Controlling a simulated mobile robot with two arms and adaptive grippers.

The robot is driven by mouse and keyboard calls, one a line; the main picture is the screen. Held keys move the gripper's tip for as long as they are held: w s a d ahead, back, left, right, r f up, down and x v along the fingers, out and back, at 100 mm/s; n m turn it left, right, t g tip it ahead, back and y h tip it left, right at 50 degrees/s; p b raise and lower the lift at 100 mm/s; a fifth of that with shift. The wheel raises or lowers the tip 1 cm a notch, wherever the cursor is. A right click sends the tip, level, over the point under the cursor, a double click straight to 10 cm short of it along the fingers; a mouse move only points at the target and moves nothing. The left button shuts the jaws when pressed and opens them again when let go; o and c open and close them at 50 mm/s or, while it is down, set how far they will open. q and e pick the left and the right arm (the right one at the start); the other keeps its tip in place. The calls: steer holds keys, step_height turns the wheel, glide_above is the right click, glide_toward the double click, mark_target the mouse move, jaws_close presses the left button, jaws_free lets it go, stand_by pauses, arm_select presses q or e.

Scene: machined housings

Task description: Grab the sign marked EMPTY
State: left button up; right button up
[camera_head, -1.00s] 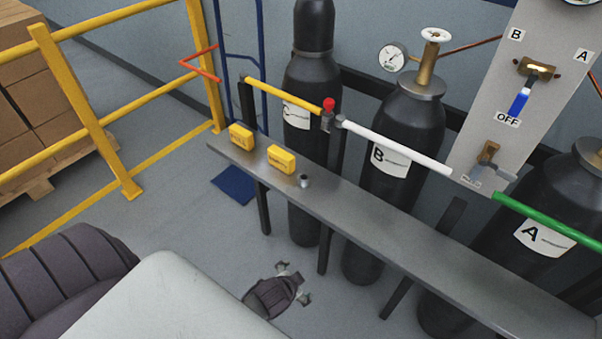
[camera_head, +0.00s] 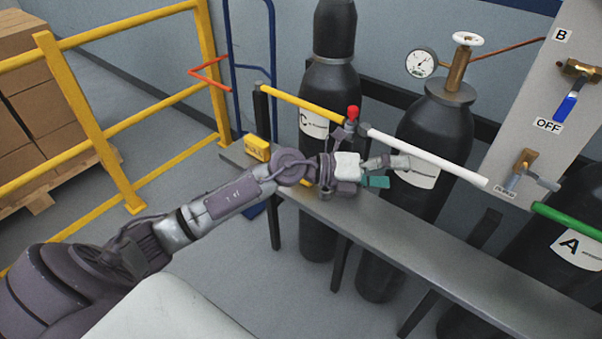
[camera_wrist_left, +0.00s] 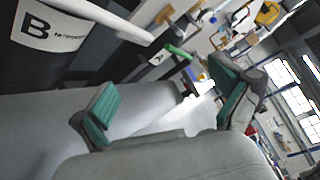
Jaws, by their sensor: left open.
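No sign on which I can read EMPTY shows in either view. A small yellow block (camera_head: 257,148) with markings too small to read stands on the left end of the grey shelf (camera_head: 430,238). A second yellow block (camera_head: 305,182) is almost wholly hidden behind my left wrist. My left gripper (camera_head: 390,171) is above the shelf, in front of the cylinder with the B label, to the right of both blocks. Its teal-padded fingers are spread with nothing between them in the left wrist view (camera_wrist_left: 165,105). My right gripper is not in view.
Black gas cylinders B (camera_head: 432,135), C (camera_head: 325,100) and A (camera_head: 570,250) stand behind the shelf. A yellow, white (camera_head: 425,155) and green pipe runs above it. A valve panel (camera_head: 530,120) is at right, a yellow railing (camera_head: 85,120) at left. The shelf's right part is clear.

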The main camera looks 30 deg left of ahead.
arm_select(q)
steer(key=w+a+f+m+g+y, duration=0.1)
steer(key=a+f+m+g+y, duration=0.15)
steer(key=a+y, duration=0.75)
steer(key=a+f+m+g+y, duration=0.1)
steer(key=a+f+g+y, duration=0.15)
steer(key=a, duration=1.25)
steer(key=shift+n+y, duration=0.25)
steer(key=shift+y, duration=0.3)
steer(key=x, duration=0.7)
steer(key=shift+w+a+f, duration=0.2)
steer(key=shift+w+a, duration=0.05)
steer(key=p+x, duration=0.1)
steer(key=x, duration=0.4)
steer(key=shift+a+f, duration=0.1)
steer(key=shift+f, duration=0.25)
steer(key=shift+r, duration=0.1)
steer(key=c, duration=0.9)
